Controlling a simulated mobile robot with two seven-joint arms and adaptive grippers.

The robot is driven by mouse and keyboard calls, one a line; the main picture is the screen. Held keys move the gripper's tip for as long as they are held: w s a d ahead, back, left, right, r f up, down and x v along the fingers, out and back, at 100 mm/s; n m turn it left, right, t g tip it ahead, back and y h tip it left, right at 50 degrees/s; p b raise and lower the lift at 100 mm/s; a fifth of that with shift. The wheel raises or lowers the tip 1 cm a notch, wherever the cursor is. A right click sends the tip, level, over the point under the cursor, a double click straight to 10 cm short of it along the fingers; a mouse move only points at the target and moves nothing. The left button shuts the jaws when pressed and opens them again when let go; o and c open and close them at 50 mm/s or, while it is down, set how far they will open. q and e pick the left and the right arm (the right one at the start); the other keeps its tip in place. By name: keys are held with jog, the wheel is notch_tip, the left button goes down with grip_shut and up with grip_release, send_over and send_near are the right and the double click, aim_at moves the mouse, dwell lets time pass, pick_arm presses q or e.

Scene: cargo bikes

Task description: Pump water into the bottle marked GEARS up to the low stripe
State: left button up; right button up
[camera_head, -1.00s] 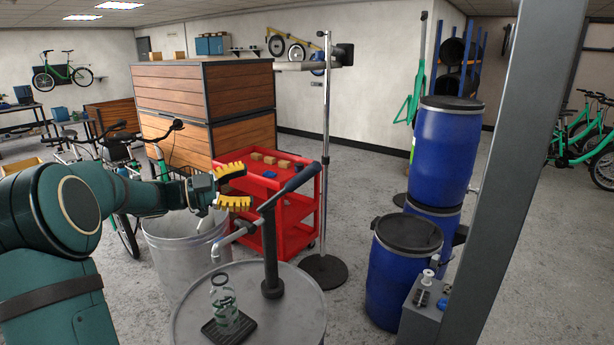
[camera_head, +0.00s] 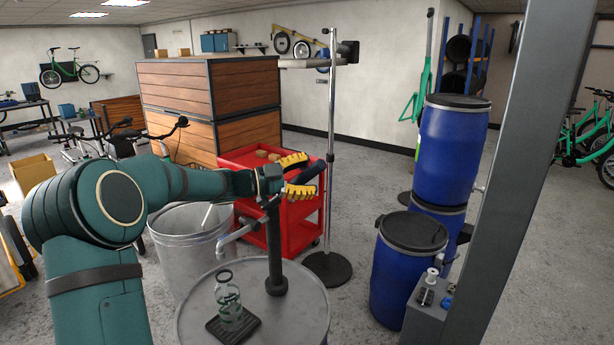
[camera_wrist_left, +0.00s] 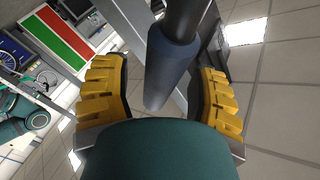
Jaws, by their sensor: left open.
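My left gripper (camera_head: 302,174) is open at the end of the pump handle (camera_head: 312,176). In the left wrist view the dark handle grip (camera_wrist_left: 172,62) lies between the open yellow fingers (camera_wrist_left: 158,95), with a gap on both sides. The pump (camera_head: 275,245) stands on a round metal drum top (camera_head: 290,308), its spout (camera_head: 238,234) pointing left and down. A clear bottle (camera_head: 229,300) with green marking stands upright on a black drip tray (camera_head: 247,323) below the spout. Its lettering, stripe and water level are too small to read. My right gripper is out of view.
A grey metal bin (camera_head: 185,255) stands left of the drum. A red cart (camera_head: 296,228) and a stand pole (camera_head: 331,150) are behind the pump. Blue barrels (camera_head: 400,275) and a grey post (camera_head: 505,180) stand to the right.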

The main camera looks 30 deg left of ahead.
pick_arm(q)
jog(key=shift+w, duration=0.1)
grip_shut()
jog(key=shift+d, duration=0.1)
dwell(0.3)
jog(key=shift+d+f+m+b, duration=0.3)
jog(key=shift+d+f, duration=0.1)
jog(key=shift+f, duration=0.1)
jog(key=d+f+m+g+y+b, duration=0.1)
jog(key=d+f+m+y+b, duration=0.1)
jog(key=f, duration=0.5)
jog(key=d+f+m+g+y+b, duration=0.1)
jog(key=d+f+m+y+b, duration=0.1)
jog(key=f, duration=0.6)
jog(key=shift+s+d+m+g+y+b, duration=0.35)
jog(key=shift+m+y+b, duration=0.2)
jog(key=shift+m, duration=0.35)
jog(key=shift+f, duration=0.1)
